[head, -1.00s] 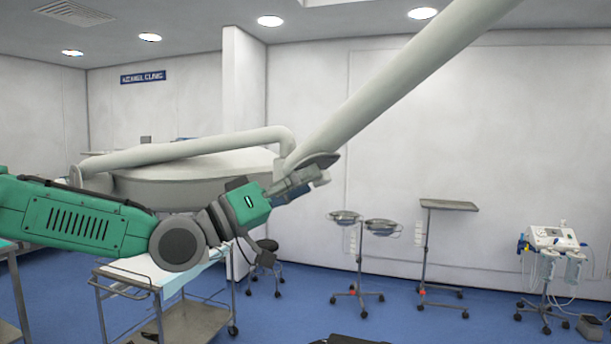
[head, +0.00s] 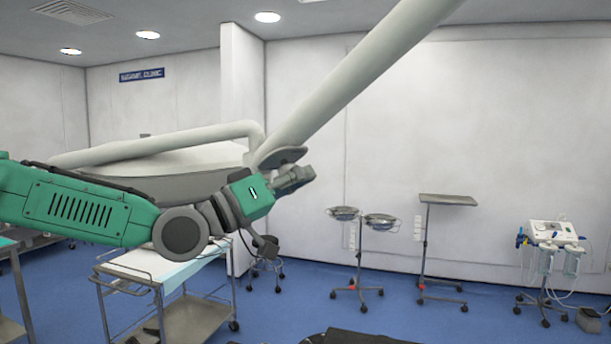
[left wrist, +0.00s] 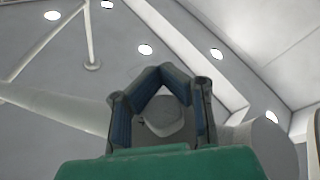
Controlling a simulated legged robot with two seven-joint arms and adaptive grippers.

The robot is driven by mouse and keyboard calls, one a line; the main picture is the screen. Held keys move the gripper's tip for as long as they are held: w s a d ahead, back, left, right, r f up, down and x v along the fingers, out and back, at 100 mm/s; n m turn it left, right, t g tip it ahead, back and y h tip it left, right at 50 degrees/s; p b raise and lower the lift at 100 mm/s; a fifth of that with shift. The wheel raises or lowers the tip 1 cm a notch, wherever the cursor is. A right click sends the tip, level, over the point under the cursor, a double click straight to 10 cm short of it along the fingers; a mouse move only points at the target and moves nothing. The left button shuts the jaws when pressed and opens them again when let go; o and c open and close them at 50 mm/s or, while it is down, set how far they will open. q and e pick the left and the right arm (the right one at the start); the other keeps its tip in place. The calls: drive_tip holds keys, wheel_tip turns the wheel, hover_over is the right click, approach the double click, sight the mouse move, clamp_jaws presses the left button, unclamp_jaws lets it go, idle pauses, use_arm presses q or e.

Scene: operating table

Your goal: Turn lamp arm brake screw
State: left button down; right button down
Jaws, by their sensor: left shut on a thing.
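The lamp arm (head: 350,90) is a thick pale tube slanting down from the upper right to a joint with a dark grey plate (head: 283,156). The round lamp head (head: 190,160) hangs left of the joint, partly behind my arm. My left gripper (head: 297,178) is just below and right of that plate. In the left wrist view, its dark blue-lined fingers (left wrist: 160,76) are bent around a grey, hexagon-looking brake screw (left wrist: 165,116) and shut on it. The screw is hidden in the head view. My right gripper is not in view.
A steel cart (head: 165,285) stands below my left arm. Open air lies right of my gripper.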

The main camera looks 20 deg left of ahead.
use_arm(q)
drive_tip(key=shift+w+d+f+y, duration=0.1)
drive_tip(key=shift+w+f+y, duration=0.05)
drive_tip(key=shift+y, duration=0.25)
drive_tip(key=c, duration=2.3)
unclamp_jaws()
drive_tip(key=shift+w+d+n+t+y, duration=0.1)
drive_tip(key=shift+d+n+t+y, duration=0.3)
drive_tip(key=shift+n+y, duration=0.25)
drive_tip(key=o, duration=0.7)
drive_tip(key=shift+d, duration=0.15)
drive_tip(key=o, duration=0.4)
drive_tip(key=shift+d, duration=0.2)
drive_tip(key=shift+s, duration=0.2)
drive_tip(key=v, duration=1.2)
